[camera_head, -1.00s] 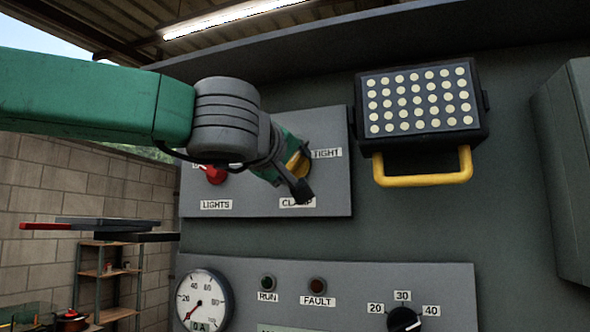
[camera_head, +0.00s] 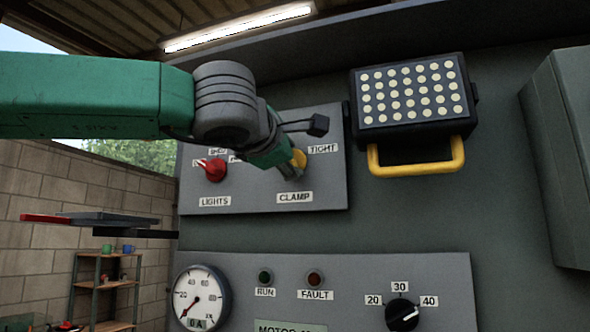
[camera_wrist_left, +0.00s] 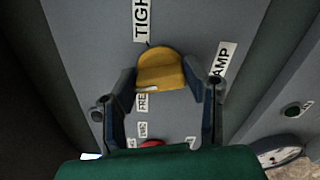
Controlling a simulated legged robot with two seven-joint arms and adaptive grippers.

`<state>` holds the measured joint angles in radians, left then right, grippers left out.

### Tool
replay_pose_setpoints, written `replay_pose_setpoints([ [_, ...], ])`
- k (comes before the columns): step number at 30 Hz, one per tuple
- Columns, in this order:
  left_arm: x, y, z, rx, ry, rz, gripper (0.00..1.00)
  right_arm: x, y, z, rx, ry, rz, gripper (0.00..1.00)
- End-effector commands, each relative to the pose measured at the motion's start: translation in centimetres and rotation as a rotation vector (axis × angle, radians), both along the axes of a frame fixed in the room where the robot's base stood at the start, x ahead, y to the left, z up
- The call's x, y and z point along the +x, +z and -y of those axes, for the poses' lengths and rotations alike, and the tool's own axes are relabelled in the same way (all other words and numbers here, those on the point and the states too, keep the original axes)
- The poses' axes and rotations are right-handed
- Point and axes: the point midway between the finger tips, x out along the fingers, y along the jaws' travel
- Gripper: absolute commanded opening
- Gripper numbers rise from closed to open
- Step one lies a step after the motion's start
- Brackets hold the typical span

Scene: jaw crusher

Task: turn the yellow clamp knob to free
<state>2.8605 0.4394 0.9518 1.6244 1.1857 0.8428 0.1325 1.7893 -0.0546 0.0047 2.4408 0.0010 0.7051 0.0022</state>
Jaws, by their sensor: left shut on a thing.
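The yellow clamp knob (camera_head: 299,158) is on the upper grey panel, between the TIGHT label (camera_head: 323,148) and the CLAMP label (camera_head: 294,197). My left gripper (camera_head: 297,167) reaches it from the left and partly hides it. In the left wrist view the knob (camera_wrist_left: 160,71) sits between the two dark fingers of the gripper (camera_wrist_left: 160,78), which is shut on it. The FREE label (camera_wrist_left: 142,102) shows there just below the knob's pale-marked edge. I cannot tell the knob's exact setting. My right gripper is not in view.
The red LIGHTS knob (camera_head: 216,170) is left of the clamp knob, close to my left wrist. A lamp box (camera_head: 411,92) with a yellow handle (camera_head: 417,168) stands out to the right. Below is a panel with a gauge (camera_head: 201,298) and a black dial (camera_head: 403,314).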

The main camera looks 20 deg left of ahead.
Motion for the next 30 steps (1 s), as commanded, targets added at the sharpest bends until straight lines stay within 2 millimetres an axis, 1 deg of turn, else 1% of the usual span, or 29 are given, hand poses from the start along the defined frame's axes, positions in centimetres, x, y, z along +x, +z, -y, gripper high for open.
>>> replay_pose_setpoints([
  [1,0.1,-0.6,-0.1,-0.046,0.003,-0.009,0.11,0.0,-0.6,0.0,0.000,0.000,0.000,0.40],
  [12,0.2,-1.1,0.0,-0.391,0.003,-0.026,0.11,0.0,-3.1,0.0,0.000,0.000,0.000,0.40],
  [18,0.3,-1.2,0.2,-0.549,0.003,-0.034,0.11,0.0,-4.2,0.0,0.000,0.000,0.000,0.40],
  [24,0.4,-1.2,0.4,-0.667,0.004,-0.040,0.11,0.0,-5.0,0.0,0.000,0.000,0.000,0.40],
  [30,0.5,-1.2,0.4,-0.735,0.005,-0.043,0.11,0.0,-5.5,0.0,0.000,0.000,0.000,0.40],
])
